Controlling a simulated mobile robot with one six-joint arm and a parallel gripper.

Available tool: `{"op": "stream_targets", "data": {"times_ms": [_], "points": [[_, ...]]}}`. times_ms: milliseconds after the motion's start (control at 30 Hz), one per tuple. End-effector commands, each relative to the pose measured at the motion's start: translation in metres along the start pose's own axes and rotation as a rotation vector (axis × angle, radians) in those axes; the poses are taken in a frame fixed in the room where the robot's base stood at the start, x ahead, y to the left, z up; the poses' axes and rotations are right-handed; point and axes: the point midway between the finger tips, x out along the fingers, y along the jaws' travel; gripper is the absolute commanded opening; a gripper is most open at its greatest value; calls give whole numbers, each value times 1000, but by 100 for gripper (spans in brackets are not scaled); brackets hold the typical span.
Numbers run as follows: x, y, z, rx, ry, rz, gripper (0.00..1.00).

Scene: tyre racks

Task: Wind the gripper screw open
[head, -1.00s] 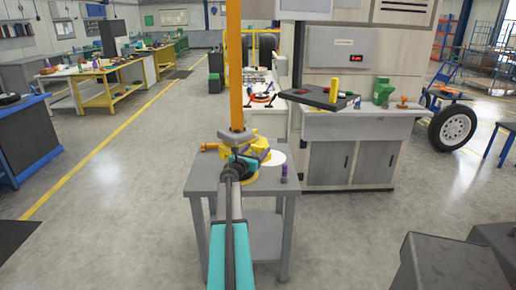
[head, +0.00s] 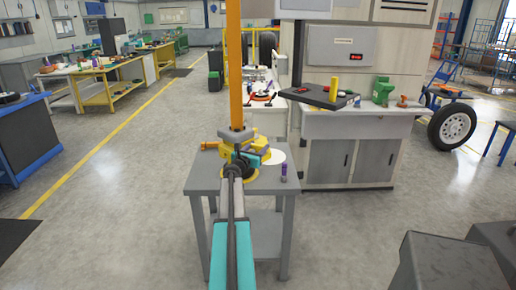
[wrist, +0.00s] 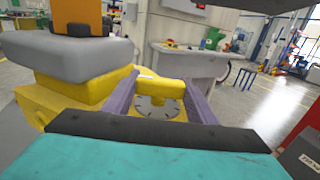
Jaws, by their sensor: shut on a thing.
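A yellow device (head: 240,150) stands on a small grey table (head: 212,184), under an upright orange column (head: 234,65) with a grey collar (head: 237,134). My gripper (wrist: 161,90) is at this device, its two purple-grey fingers on either side of a yellow screw handle (wrist: 165,89). It is shut on that handle. Below the handle lies a round grey disc with marks (wrist: 155,108). The collar shows large at left in the wrist view (wrist: 65,55). In the head view my arm hides part of the device, and the finger contact is too small to make out.
A purple cylinder (head: 284,172) and a white round plate (head: 277,156) are at the table's right side. A grey cabinet bench (head: 350,162) stands behind to the right. The floor left of the table is clear.

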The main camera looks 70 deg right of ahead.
Motion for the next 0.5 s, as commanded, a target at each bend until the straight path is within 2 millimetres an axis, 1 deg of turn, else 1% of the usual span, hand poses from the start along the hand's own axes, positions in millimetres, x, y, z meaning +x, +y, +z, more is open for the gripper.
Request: {"op": "stream_targets", "data": {"times_ms": [267,500], "points": [[0,0,0,0,-1,19,29],[0,0,-2,0,-2,84,29]]}}
